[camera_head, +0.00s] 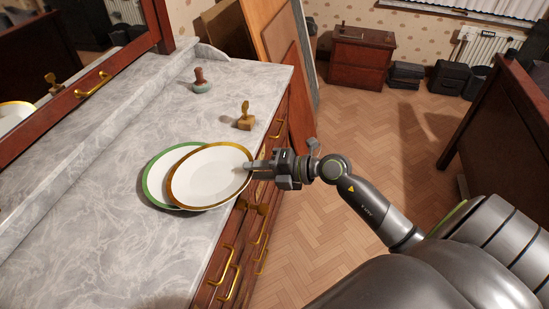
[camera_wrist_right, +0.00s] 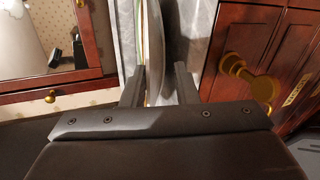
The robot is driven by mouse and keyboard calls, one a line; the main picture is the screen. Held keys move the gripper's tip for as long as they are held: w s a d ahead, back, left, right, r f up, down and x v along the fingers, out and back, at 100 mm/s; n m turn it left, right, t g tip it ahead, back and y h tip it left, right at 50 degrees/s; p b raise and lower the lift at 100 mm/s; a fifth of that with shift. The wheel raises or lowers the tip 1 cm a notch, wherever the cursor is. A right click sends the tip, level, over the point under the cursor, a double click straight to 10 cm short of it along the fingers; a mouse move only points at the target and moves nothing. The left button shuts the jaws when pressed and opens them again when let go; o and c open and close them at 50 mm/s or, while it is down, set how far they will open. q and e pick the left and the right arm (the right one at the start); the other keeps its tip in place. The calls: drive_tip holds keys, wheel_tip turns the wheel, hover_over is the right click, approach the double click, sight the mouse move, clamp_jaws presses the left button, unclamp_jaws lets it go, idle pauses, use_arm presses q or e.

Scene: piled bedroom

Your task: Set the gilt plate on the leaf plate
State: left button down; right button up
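The gilt plate (camera_head: 209,176), white with a gold rim, lies over most of the green-rimmed leaf plate (camera_head: 156,179), offset to the right. The leaf plate's rim shows only on the left and along the top left. My right gripper (camera_head: 250,168) is at the gilt plate's right rim, by the dresser's front edge. In the right wrist view its two fingers (camera_wrist_right: 159,88) stand apart, on either side of the gilt plate's edge (camera_wrist_right: 153,60), with a gap visible. My left gripper is not in view.
The plates are on a grey marble dresser top (camera_head: 110,240). A mirror (camera_head: 60,70) borders the left. Brass drawer handles (camera_head: 222,268) stick out in front. The marble near the camera is clear.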

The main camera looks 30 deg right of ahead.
drive_tip(key=b+v, duration=0.1)
drive_tip(key=v, duration=1.1)
drive_tip(key=shift+r, duration=0.25)
